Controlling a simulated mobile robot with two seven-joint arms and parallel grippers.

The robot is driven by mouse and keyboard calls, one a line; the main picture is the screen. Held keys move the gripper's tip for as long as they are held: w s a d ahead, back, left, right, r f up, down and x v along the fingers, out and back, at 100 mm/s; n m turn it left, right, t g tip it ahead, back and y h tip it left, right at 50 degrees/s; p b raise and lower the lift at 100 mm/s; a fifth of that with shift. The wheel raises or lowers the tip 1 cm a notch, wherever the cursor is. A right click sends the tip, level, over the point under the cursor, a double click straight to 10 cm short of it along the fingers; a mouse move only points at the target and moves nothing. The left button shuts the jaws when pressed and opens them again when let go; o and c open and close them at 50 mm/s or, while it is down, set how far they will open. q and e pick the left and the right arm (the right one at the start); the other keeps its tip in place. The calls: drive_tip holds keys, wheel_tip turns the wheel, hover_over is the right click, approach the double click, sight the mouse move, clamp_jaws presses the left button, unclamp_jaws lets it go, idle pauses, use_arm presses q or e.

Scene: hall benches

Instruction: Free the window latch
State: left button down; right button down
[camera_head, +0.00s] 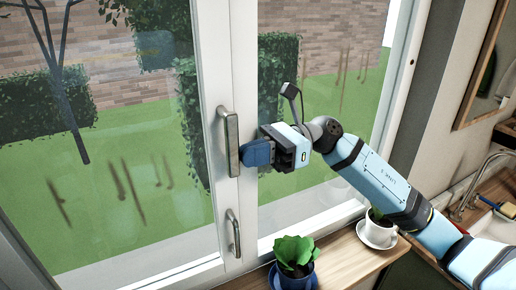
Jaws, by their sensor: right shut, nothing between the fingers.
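The window (243,60) has white frames and glass panes, with a garden behind them. A long metal handle (229,140) stands upright on the middle frame. A smaller metal handle (233,232) sits lower on the same frame. I cannot tell which of the two is the latch. My right gripper (256,154) is shut and empty, just right of the long handle at its lower half. Its blue fingers point left, close to the frame. I cannot tell whether they touch it. My left gripper is not in view.
A wooden sill (345,258) runs below the window. A plant in a blue pot (293,278) stands on it, and a white cup with a plant (377,228) on a saucer stands further right. A sink tap (470,190) is at the right.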

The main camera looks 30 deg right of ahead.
sight(240, 165)
drive_tip(key=a+y+b, duration=0.1)
drive_tip(key=b, duration=0.3)
drive_tip(key=a+f+y+b, duration=0.1)
drive_tip(key=y+b, duration=0.1)
drive_tip(key=b, duration=0.3)
drive_tip(key=shift+a+f+y, duration=0.2)
drive_tip(key=shift+f+y, duration=0.05)
drive_tip(key=shift+y, duration=0.05)
drive_tip(key=shift+a+r+y+b, duration=0.15)
drive_tip(key=shift+a+y+b, duration=0.2)
drive_tip(key=shift+b, duration=0.4)
drive_tip(key=shift+r, duration=0.2)
